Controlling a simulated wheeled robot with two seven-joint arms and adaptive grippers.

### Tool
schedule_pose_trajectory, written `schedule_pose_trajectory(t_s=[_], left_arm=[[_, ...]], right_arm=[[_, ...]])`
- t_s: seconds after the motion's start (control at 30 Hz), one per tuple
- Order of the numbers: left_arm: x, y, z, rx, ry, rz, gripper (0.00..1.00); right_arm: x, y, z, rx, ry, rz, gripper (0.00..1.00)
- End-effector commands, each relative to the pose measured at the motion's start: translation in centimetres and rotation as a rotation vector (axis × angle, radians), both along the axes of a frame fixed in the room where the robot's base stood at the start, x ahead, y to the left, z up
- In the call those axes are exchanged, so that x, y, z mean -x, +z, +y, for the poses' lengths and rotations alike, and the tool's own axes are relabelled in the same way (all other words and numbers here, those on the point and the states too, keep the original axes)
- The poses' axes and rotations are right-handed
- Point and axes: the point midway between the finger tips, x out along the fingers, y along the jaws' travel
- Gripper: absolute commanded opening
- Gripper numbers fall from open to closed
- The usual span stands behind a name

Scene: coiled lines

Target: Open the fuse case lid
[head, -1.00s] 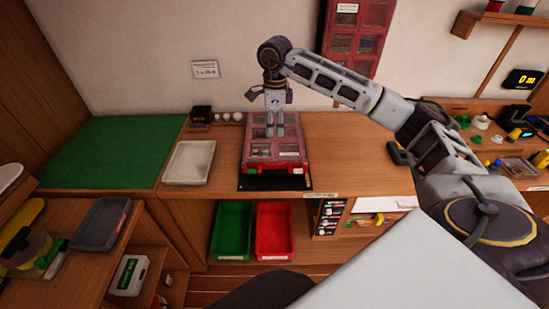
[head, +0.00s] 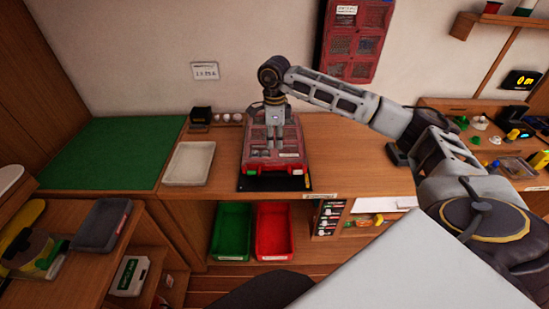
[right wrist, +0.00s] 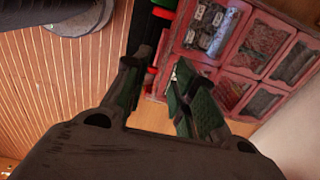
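The red fuse case (head: 290,147) sits on the wooden bench, its clear-windowed lid lying down over the compartments. My right gripper (head: 275,143) points down over the middle of the case. In the right wrist view my right gripper (right wrist: 155,88) has its fingers apart, with nothing held between them. The case (right wrist: 243,45) fills the upper right there, and its front edge runs behind the fingers. Whether a fingertip touches the lid cannot be told. My left gripper is out of view.
A black mat (head: 272,184) lies under the case front. A pale tray (head: 189,162) and a green mat (head: 112,152) lie to the left. Green (head: 231,231) and red (head: 273,231) bins stand below the bench. A similar red case (head: 354,38) is on the wall.

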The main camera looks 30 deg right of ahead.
Motion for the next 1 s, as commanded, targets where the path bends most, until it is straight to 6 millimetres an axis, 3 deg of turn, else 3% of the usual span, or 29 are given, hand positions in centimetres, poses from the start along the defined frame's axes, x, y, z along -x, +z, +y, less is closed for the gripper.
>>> schedule_pose_trajectory(t_s=[0.6,1.0], left_arm=[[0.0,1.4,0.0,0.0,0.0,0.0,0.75],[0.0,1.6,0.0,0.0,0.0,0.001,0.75]], right_arm=[[0.1,-7.8,0.0,-0.001,0.0,0.001,0.27],[0.0,-9.4,0.0,-0.001,0.0,-0.001,0.27]])
